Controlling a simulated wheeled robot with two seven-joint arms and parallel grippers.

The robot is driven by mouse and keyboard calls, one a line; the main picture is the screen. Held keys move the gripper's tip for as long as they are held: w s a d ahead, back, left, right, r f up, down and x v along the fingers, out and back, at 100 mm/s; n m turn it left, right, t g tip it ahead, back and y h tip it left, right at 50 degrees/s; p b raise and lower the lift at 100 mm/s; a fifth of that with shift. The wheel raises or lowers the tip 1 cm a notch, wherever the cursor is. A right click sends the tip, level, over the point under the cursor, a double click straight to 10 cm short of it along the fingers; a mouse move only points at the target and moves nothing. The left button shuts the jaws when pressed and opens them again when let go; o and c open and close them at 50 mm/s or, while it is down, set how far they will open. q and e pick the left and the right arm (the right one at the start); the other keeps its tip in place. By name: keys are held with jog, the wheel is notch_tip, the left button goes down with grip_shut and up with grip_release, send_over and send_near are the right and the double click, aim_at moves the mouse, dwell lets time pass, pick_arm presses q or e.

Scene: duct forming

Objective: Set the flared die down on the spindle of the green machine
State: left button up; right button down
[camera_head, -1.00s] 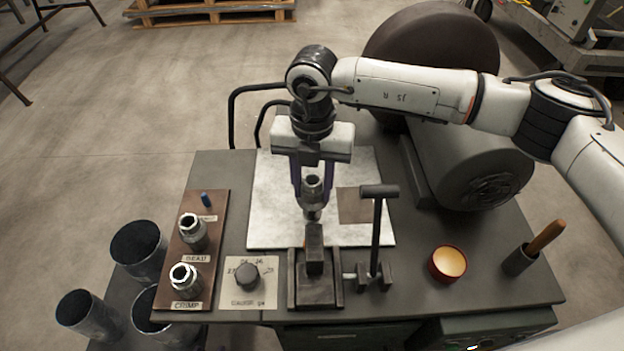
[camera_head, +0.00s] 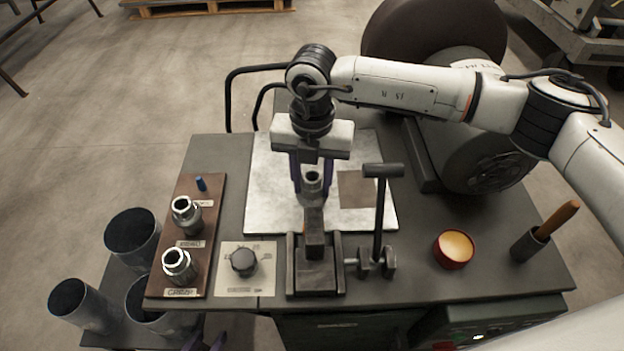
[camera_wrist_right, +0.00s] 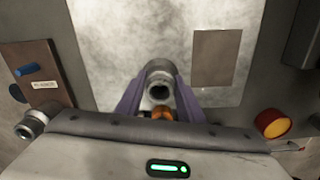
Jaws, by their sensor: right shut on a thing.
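My right gripper (camera_head: 313,186) points down over the machine top, shut on the flared die (camera_head: 313,182), a grey metal ring-shaped piece with an open bore. The die is upright, in front of a pale plate; a dark block hides its lower end. In the right wrist view the die (camera_wrist_right: 159,88) sits between the purple fingers. The green machine (camera_head: 480,322) has a dark worktop. I cannot make out its spindle clearly, nor whether the die touches it. My left gripper (camera_head: 206,340) shows only as purple fingertips at the bottom edge.
A dark block (camera_head: 314,235) in a holder and a T-handled lever (camera_head: 381,215) stand close to the die. A brown rack (camera_head: 209,240) holds two metal dies at left, beside a dial (camera_head: 244,262). Dark tubes (camera_head: 132,237) stand at lower left.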

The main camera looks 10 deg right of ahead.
pick_arm(q)
jog(key=shift+s+f, duration=0.15)
jog(key=shift+s, duration=0.05)
pick_arm(e)
jog(key=shift+f+b, duration=0.3)
jog(key=c, duration=1.1)
grip_release()
jog(key=shift+r, duration=0.1)
pick_arm(q)
jog(key=shift+s+a+f, duration=0.15)
jog(key=shift+f, duration=0.3)
jog(key=shift+d, duration=0.25)
pick_arm(e)
notch_tip(320, 180, up, 10)
jog(key=shift+r, duration=0.15)
pick_arm(q)
jog(key=shift+w, duration=0.25)
